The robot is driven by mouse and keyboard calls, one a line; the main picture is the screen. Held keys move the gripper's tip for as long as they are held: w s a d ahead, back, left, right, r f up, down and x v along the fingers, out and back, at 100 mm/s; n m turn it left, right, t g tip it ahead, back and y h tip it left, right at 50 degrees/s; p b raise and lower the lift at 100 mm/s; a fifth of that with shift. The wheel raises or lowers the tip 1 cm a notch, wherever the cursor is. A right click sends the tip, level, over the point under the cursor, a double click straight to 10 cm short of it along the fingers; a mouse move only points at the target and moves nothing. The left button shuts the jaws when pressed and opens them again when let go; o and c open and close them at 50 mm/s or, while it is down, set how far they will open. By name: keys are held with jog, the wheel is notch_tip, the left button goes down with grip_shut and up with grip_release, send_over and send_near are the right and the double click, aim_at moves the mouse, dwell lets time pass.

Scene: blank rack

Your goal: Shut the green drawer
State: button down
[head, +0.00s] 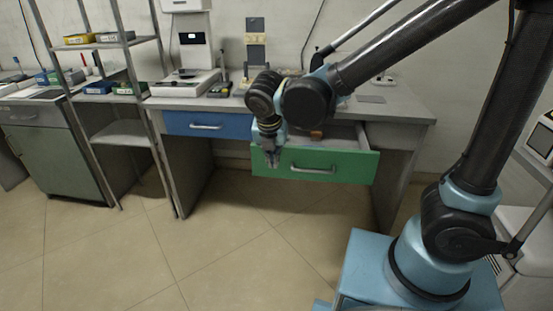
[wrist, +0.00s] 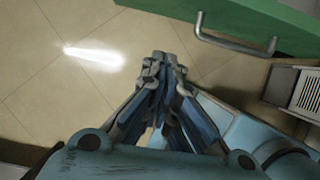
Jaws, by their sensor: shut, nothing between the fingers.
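The green drawer (head: 345,167) is pulled out from the right side of the grey desk, with a metal bar handle (head: 313,170) on its front. A small brown object (head: 316,134) shows inside it. My gripper (head: 270,160) is shut and empty, in front of the left end of the drawer front in the head view. In the wrist view my gripper (wrist: 168,62) points past the green drawer front (wrist: 262,20), whose handle (wrist: 236,44) is to the right of the fingertips. The fingers look apart from the handle; contact with the front cannot be told.
A blue drawer (head: 207,125) is shut at the left of the desk (head: 420,111). Instruments, including a white scale (head: 186,84), stand on the desktop. A metal shelf rack (head: 122,132) stands at the left. The tiled floor (head: 200,240) in front is clear.

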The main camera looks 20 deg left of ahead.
jog(key=w+a+f, duration=0.1)
jog(key=w+f, duration=0.6)
jog(key=f, duration=0.1)
jog(key=shift+a, duration=0.35)
dwell(0.4)
